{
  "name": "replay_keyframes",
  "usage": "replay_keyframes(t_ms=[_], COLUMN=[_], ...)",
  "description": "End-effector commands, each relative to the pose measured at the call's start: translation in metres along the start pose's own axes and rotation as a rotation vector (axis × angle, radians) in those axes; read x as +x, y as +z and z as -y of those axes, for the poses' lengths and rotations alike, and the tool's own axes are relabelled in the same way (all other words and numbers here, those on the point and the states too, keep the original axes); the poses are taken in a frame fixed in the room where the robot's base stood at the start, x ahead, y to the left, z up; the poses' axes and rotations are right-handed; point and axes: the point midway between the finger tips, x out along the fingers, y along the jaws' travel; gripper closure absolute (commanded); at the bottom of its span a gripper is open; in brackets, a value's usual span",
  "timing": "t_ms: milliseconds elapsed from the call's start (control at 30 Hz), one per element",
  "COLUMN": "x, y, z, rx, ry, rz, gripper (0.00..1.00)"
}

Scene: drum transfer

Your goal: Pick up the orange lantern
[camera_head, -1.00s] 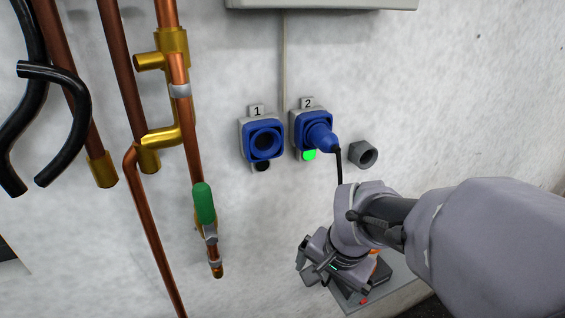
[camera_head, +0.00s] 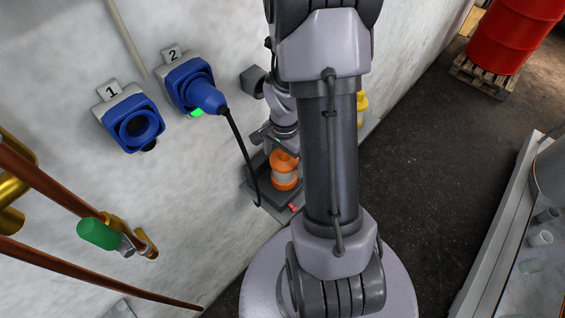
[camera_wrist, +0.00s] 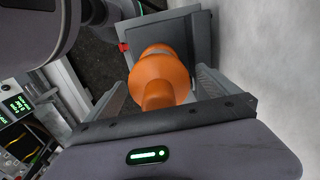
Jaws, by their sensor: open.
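The orange lantern (camera_head: 284,172) stands on a dark grey ledge (camera_head: 253,192) against the wall, partly hidden by my arm. It has an orange top and base with a pale band between. In the wrist view the lantern (camera_wrist: 160,78) is seen from above, its rounded orange top close to the camera. My gripper (camera_wrist: 162,88) is open, with one finger on each side of the lantern. I cannot tell whether the fingers touch it. In the head view my gripper (camera_head: 268,138) is small, just above and left of the lantern, and partly hidden.
A black cable hangs from the blue plug (camera_head: 204,94) in socket 2 down beside the ledge. A yellow object (camera_head: 362,105) shows behind my arm. A red drum (camera_head: 508,38) stands on a pallet at the back right. The dark floor between is clear.

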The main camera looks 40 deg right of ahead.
Motion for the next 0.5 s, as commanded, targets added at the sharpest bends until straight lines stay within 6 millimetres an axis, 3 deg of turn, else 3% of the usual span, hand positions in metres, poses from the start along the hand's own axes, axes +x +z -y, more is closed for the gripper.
replay_keyframes(t_ms=[133,367,500], x=[0.023,0.024,0.024], y=[0.000,0.000,0.000], z=[-0.001,-0.001,-0.001], rx=[0.000,0.000,0.000], ry=[0.002,0.000,0.000], rz=[0.001,0.000,0.000], gripper=[0.00,0.00,0.28])
